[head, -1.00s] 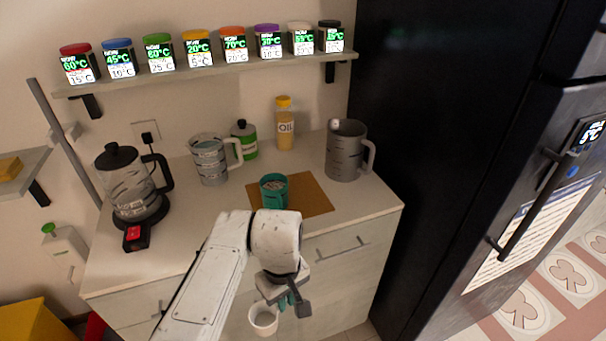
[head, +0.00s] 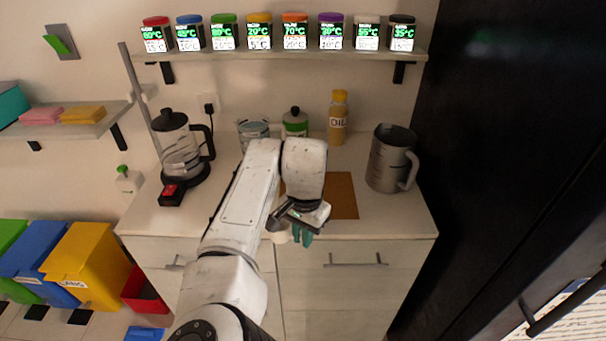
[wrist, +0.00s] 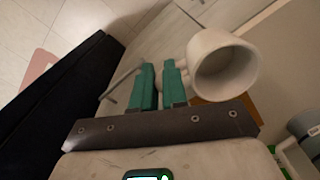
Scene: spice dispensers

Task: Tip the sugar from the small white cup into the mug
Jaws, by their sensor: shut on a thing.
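My gripper (head: 301,234) is shut on the small white cup (head: 281,236), near the counter's front edge in the head view. In the wrist view the teal fingers (wrist: 160,84) pinch the cup's handle side, and the white cup (wrist: 222,68) hangs to their right with its mouth partly facing the camera. Its inside is shaded, so I cannot tell how much sugar is in it. The teal mug on the brown mat, seen in the earlier head view, is now hidden behind my arm.
A brown mat (head: 343,196) lies on the counter (head: 400,219). A grey jug (head: 388,160) stands to its right, an oil bottle (head: 338,120) and a green-labelled jar (head: 295,122) behind. A dark fridge (head: 500,150) bounds the right.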

